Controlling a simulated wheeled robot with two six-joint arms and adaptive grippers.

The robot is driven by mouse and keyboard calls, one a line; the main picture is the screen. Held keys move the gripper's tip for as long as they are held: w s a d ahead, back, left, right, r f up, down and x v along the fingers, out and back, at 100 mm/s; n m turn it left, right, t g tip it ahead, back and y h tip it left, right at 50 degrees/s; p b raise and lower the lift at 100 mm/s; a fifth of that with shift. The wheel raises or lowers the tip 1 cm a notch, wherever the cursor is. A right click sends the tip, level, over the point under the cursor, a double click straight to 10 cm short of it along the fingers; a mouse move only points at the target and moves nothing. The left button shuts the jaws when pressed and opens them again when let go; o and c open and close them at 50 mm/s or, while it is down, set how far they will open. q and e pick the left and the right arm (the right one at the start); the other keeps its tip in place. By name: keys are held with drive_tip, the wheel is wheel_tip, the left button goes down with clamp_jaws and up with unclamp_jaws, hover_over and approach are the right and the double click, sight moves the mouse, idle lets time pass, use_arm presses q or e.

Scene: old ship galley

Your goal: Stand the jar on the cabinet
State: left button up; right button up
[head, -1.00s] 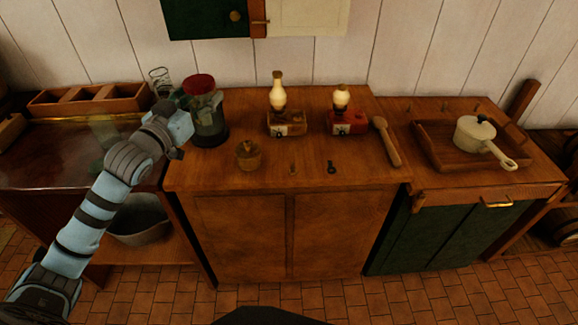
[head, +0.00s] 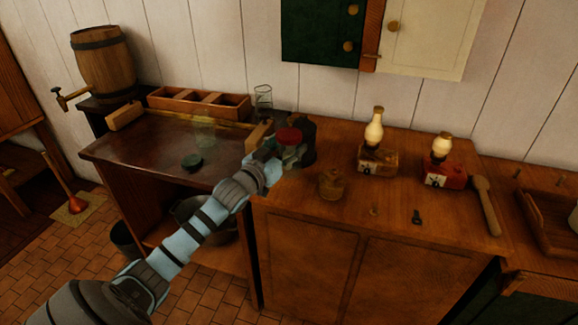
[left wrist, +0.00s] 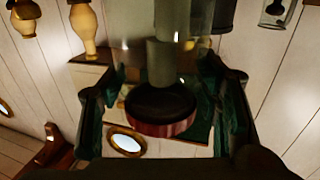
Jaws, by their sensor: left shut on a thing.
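The glass jar with a red lid (head: 289,136) is at the left back corner of the wooden cabinet (head: 310,240). My left gripper (head: 277,163) is shut on it from the front left. In the left wrist view the jar's red lid (left wrist: 162,127) shows between the dark fingers of the left gripper (left wrist: 165,100), with the picture upside down. The jar looks roughly upright. The gripper hides its lower part, so I cannot tell whether its base touches the cabinet top. My right gripper is not in view.
A small wooden pot (head: 332,184) stands close to the right of the jar. A dark table (head: 150,150) with a clear glass (head: 204,132) and green disc (head: 192,161) adjoins at left.

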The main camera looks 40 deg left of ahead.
use_arm(q)
wheel_tip(320, 180, down, 4)
drive_tip(key=shift+s+d+f+b, duration=0.1)
drive_tip(key=shift+f+b, duration=0.15)
drive_tip(key=shift+b, duration=0.45)
drive_tip(key=o, duration=1.5)
drive_tip(key=shift+r, duration=0.1)
